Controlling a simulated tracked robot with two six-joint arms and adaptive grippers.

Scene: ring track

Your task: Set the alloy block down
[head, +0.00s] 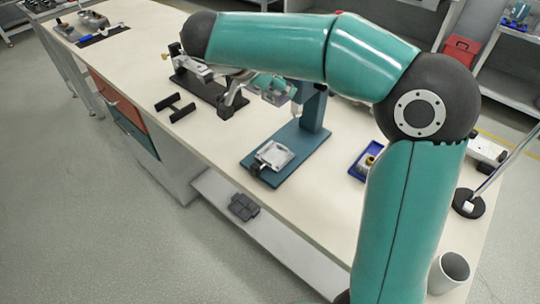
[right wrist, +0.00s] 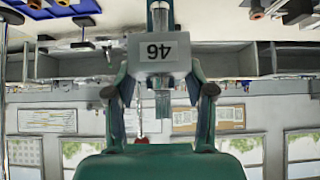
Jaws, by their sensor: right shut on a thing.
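My right gripper (head: 268,82) shows partly below my teal forearm in the head view. It is shut on the alloy block (head: 277,97), a small grey block. In the right wrist view the block (right wrist: 158,52) shows between the teal fingers, with an upside-down "46" label on its face. The block is above the bench, close to the drill press column (head: 314,108). A silver vise (head: 273,156) stands on the blue press base (head: 297,155) below. I cannot tell whether the block touches the press. My left gripper is not in view.
A black fixture (head: 205,90) and an H-shaped black stand (head: 175,107) are left of the press. A blue tray (head: 362,171), a rod stand (head: 468,203) and a cup (head: 452,270) are to the right. The bench (head: 222,135) is bare between the H-shaped stand and press base.

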